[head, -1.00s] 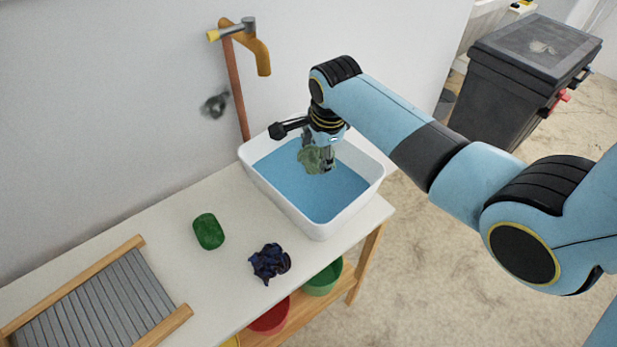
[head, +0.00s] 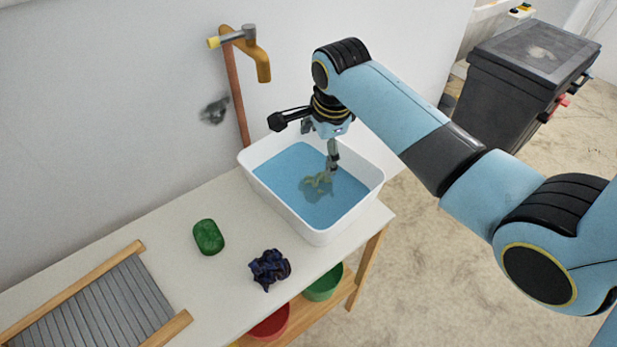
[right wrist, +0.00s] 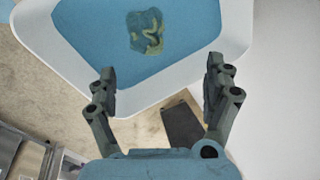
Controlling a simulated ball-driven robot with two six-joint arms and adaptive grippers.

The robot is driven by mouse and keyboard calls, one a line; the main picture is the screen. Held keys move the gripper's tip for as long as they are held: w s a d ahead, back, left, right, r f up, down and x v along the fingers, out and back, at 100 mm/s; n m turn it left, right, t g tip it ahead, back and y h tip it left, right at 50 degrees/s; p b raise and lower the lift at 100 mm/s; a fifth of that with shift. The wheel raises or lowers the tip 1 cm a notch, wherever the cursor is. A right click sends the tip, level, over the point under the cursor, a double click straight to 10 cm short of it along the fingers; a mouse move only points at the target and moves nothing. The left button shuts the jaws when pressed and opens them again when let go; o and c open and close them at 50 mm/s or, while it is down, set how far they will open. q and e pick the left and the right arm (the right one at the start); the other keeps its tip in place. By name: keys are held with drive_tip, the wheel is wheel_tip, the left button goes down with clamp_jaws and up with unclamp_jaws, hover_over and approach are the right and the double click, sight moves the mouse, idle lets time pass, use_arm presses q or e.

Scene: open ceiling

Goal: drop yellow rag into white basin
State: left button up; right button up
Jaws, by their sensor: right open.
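The white basin (head: 318,233) stands on the bench and holds blue water. The yellow rag (head: 318,186) lies in the water, partly under the surface, and looks greenish there. It also shows in the right wrist view (right wrist: 146,32), beyond my fingertips. My right gripper (head: 332,162) is above the basin, open and empty, apart from the rag. Its two fingers stand wide apart in the right wrist view (right wrist: 160,78). My left gripper is not in view.
A green soap bar (head: 208,237) and a crumpled dark blue rag (head: 269,269) lie on the bench (head: 170,225). A washboard (head: 100,308) lies at the left. A tap (head: 262,62) rises behind the basin. Red (head: 270,322) and green (head: 323,284) bowls sit below. A dark bin (head: 505,90) stands at the right.

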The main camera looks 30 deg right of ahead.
drive_tip(key=v, duration=0.7)
drive_tip(key=shift+r, duration=0.35)
drive_tip(key=shift+s, duration=0.1)
